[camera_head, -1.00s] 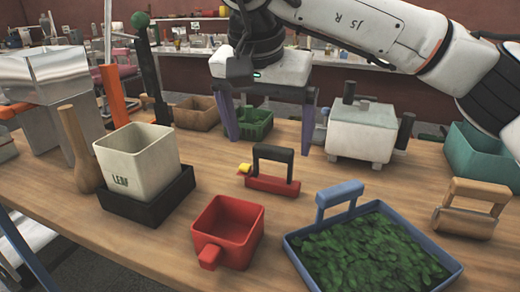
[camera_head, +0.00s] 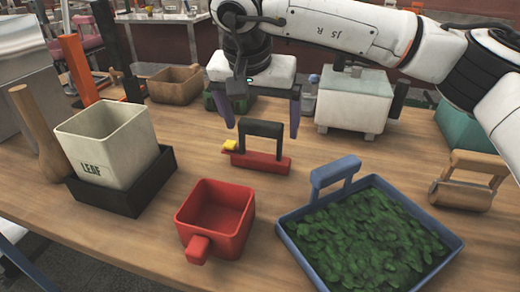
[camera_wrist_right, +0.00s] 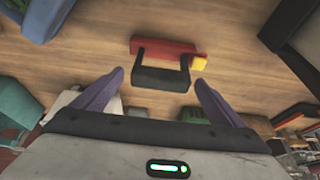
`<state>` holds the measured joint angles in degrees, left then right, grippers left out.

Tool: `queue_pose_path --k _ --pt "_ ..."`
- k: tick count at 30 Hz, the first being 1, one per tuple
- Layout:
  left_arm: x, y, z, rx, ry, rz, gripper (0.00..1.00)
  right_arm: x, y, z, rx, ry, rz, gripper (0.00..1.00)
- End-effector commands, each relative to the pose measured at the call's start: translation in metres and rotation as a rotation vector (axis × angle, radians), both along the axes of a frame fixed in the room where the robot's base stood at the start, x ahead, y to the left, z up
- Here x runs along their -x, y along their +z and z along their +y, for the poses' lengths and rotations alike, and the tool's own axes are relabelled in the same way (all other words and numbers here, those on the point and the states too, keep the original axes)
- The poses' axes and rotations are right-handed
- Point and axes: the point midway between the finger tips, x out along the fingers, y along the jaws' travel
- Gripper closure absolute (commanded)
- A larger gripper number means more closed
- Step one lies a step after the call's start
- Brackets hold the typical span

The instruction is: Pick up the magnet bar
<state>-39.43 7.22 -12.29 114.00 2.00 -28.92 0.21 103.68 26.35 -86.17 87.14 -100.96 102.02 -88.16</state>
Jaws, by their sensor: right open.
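The magnet bar (camera_head: 262,152) lies on the wooden table. It has a red base, a black arched handle and a yellow tip at its left end in the head view. It also shows in the right wrist view (camera_wrist_right: 162,66), with the handle toward the gripper. My right gripper (camera_head: 262,128) is open, with its two purple fingers pointing down just behind and above the handle. In the right wrist view the handle appears between the spread fingertips (camera_wrist_right: 160,80), with nothing gripped. The left gripper is not in view.
A red scoop box (camera_head: 217,215) and a blue tray of green leaves (camera_head: 283,238) stand in front. A LEAF bin (camera_head: 108,148) in a black holder is at left. A wooden-handled tool (camera_head: 465,190) is at right. A white box (camera_head: 352,100) stands behind.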

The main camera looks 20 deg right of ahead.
Motion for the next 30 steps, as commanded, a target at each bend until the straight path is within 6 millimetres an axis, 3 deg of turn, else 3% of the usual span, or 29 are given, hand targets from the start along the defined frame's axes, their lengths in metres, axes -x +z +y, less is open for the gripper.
queue_pose_path --k 8,20,30 --pt "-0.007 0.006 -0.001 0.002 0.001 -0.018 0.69 -0.003 -0.008 -0.002 -0.001 0.0 -0.001 0.08" --pt "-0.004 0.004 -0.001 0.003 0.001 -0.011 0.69 -0.003 -0.008 -0.002 -0.001 0.0 -0.001 0.72" --pt "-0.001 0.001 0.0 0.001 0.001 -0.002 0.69 -0.004 0.003 -0.002 -0.001 0.0 -0.004 0.73"
